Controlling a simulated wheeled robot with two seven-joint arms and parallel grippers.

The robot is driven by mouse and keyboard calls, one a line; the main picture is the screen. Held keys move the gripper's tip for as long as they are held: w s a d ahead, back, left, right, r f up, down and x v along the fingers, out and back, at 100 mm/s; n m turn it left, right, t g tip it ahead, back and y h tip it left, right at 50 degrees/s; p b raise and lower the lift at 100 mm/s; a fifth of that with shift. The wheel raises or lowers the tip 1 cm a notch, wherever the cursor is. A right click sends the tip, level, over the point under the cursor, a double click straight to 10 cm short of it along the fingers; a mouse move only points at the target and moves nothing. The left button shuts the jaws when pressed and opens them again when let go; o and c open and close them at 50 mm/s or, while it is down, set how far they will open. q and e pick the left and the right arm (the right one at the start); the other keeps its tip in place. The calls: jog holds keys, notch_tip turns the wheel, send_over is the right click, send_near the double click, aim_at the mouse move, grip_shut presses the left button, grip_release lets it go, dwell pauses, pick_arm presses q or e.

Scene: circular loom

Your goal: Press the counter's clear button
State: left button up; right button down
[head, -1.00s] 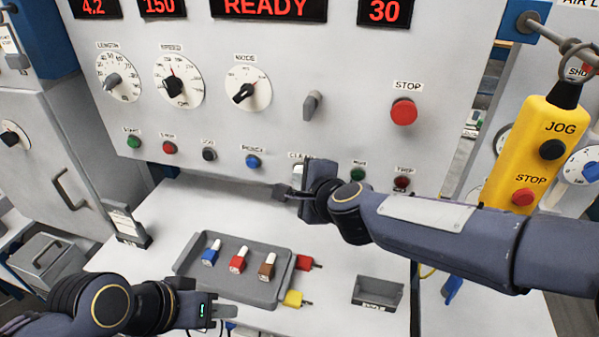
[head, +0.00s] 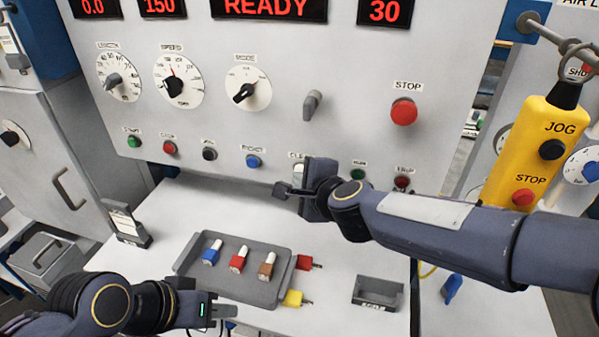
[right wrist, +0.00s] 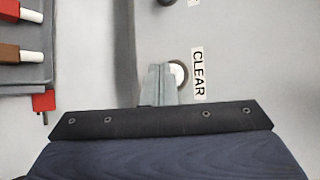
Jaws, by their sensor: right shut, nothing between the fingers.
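The clear button is a round white cap (right wrist: 179,72) beside a CLEAR label (right wrist: 199,74) in the right wrist view. My right gripper (head: 281,189) is shut and empty at the panel's lower edge. In the right wrist view its fingers (right wrist: 158,80) overlap the cap's left side; I cannot tell whether they touch it. The counter display (head: 92,6) at the top left reads 0.0. My left gripper (head: 212,310) is low at the front left, its jaws unclear.
Other buttons line the panel's lower edge, including a blue one (head: 253,161) left of my right gripper and a green one (head: 358,174) right of it. A red STOP button (head: 404,111) sits above. A grey tray (head: 190,262) with colored pieces lies on the table below.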

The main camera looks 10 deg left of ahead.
jog(key=shift+s, duration=0.75)
jog(key=shift+s+a, duration=0.1)
jog(key=shift+s, duration=2.4)
